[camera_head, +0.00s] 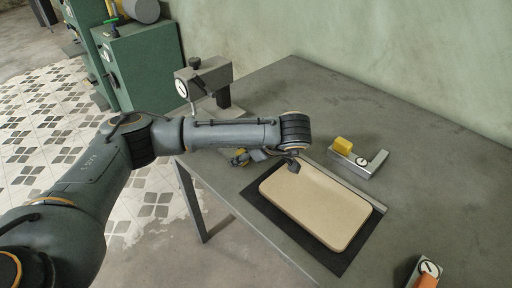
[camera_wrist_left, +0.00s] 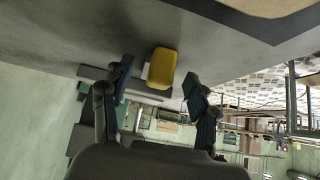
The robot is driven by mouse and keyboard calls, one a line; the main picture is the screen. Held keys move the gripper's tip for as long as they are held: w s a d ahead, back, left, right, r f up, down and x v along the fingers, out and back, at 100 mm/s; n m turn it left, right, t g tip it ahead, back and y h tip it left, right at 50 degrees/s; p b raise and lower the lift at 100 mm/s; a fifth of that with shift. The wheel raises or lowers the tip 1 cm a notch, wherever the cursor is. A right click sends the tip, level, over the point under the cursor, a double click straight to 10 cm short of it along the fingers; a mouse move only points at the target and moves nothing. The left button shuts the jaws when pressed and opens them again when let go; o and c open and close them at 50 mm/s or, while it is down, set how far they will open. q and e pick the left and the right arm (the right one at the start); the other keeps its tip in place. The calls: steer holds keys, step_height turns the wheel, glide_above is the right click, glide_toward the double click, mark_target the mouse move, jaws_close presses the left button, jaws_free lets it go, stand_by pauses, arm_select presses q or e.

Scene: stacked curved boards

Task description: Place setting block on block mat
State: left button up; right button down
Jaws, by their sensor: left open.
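A small yellow block (camera_wrist_left: 162,68) is on the grey table between the spread fingers of my left gripper (camera_wrist_left: 157,80) in the wrist view. The fingers look apart from it. In the head view my left gripper (camera_head: 246,157) is mostly hidden under my forearm, close to the table's left edge, with a bit of yellow among its fingers. A black mat (camera_head: 343,267) lies on the table, with a tan rounded board stack (camera_head: 315,203) on it. The mat's corner also shows in the wrist view (camera_wrist_left: 250,25). My right gripper is out of view.
A metal dial fixture (camera_head: 372,165) with another yellow piece (camera_head: 343,145) stands behind the mat. A dial device with orange (camera_head: 425,275) is at lower right. A grey clamp-like instrument (camera_head: 205,75) stands at the back left. The table's far right is clear.

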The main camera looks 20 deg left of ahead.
arm_select(q)
steer(key=v, duration=1.1)
steer(key=shift+p, duration=0.45)
steer(key=shift+s+f, duration=0.1)
